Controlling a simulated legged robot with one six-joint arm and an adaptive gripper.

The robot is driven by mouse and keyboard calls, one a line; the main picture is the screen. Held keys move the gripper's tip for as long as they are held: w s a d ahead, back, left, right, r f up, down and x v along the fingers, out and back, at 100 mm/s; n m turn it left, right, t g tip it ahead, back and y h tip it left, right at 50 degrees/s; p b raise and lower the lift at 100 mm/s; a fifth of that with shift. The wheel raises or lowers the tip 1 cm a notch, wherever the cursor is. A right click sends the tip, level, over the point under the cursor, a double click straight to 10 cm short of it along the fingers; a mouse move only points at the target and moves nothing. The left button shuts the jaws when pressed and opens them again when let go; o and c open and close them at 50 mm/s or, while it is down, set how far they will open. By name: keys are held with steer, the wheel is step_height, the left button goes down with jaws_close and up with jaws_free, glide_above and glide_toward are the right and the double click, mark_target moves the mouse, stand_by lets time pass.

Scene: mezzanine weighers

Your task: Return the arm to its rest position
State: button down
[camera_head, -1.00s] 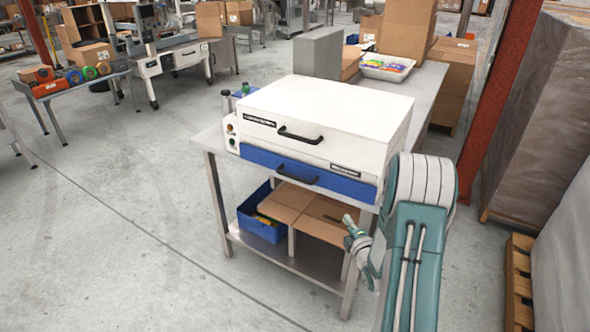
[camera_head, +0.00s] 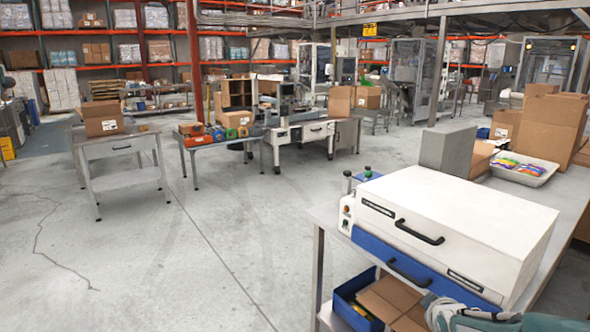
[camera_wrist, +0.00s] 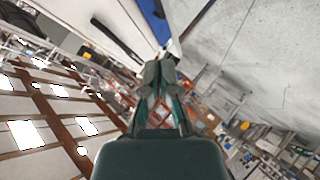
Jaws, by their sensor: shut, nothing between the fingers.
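My arm shows only in part at the bottom right of the head view, in front of the steel table (camera_head: 318,262). My gripper (camera_wrist: 158,75) is in the middle of the wrist view, with its fingertips together and nothing between them. The white machine with a blue base (camera_head: 455,235) stands on the table; its white side and black handle also show at the top left of the wrist view (camera_wrist: 115,40). The gripper appears apart from the machine.
A blue bin (camera_head: 352,292) and cardboard (camera_head: 392,300) lie on the shelf under the table. A tray of colourful packets (camera_head: 521,168) and a grey block (camera_head: 448,150) stand behind the machine. Open concrete floor (camera_head: 215,235) lies to the left.

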steer(key=s+a+r+m+g+y, duration=0.1)
steer(key=s+a+m, duration=0.1)
steer(key=s+a, duration=0.2)
steer(key=s+a+r+m+g+y, duration=0.1)
steer(key=s+a, duration=0.4)
steer(key=s, duration=0.6)
steer(key=s+a+r+m+g+y, duration=0.1)
steer(key=s+a+r+m+g, duration=0.2)
steer(key=s, duration=0.4)
steer(key=shift+s+a+r+m, duration=0.2)
steer(key=shift+s+a+m, duration=0.1)
steer(key=shift+a+m, duration=0.5)
steer(key=shift+a, duration=0.1)
